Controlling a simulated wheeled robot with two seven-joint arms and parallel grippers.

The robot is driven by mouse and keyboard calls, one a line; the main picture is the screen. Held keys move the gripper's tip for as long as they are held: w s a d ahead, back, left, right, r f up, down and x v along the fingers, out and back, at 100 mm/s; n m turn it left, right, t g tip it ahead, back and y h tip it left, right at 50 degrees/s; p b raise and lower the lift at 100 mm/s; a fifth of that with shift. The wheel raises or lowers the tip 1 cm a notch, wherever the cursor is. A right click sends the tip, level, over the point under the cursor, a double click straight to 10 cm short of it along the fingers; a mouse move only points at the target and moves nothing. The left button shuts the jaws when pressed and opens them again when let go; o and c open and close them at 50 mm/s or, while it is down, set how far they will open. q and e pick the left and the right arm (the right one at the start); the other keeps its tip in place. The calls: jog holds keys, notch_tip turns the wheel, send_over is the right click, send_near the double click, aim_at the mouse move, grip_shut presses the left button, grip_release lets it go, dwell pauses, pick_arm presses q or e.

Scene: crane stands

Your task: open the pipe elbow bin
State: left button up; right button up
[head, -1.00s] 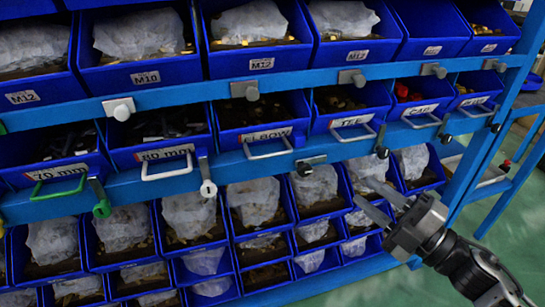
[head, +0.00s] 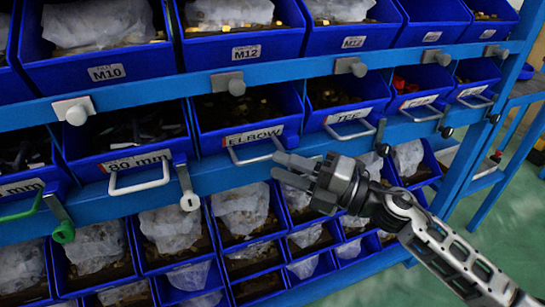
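The pipe elbow bin (head: 249,108) is a blue bin labelled ELBOW in the middle row, with dark and brass-coloured parts inside. It sits in the rack and looks shut. Its pale handle (head: 240,160) hangs on the front below the label. My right gripper (head: 277,166) comes in from the lower right. Its two grey fingers point left, slightly apart, with nothing visible between them. The fingertips are at the right end of the handle in the picture and cover part of it. I cannot tell whether they touch it. My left gripper is out of view.
The TEE bin (head: 338,98) is to the right and the 80 mm bin (head: 128,137) to the left, each with a handle. A grey latch (head: 188,190) hangs left of the elbow handle. Small open bins fill the row below. Green floor (head: 490,215) is free at right.

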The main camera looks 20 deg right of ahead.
jog(key=shift+x, duration=1.1)
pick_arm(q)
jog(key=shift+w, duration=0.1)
pick_arm(e)
jog(key=shift+w+a, duration=0.25)
jog(key=shift+a, duration=0.05)
jog(key=shift+c, duration=0.3)
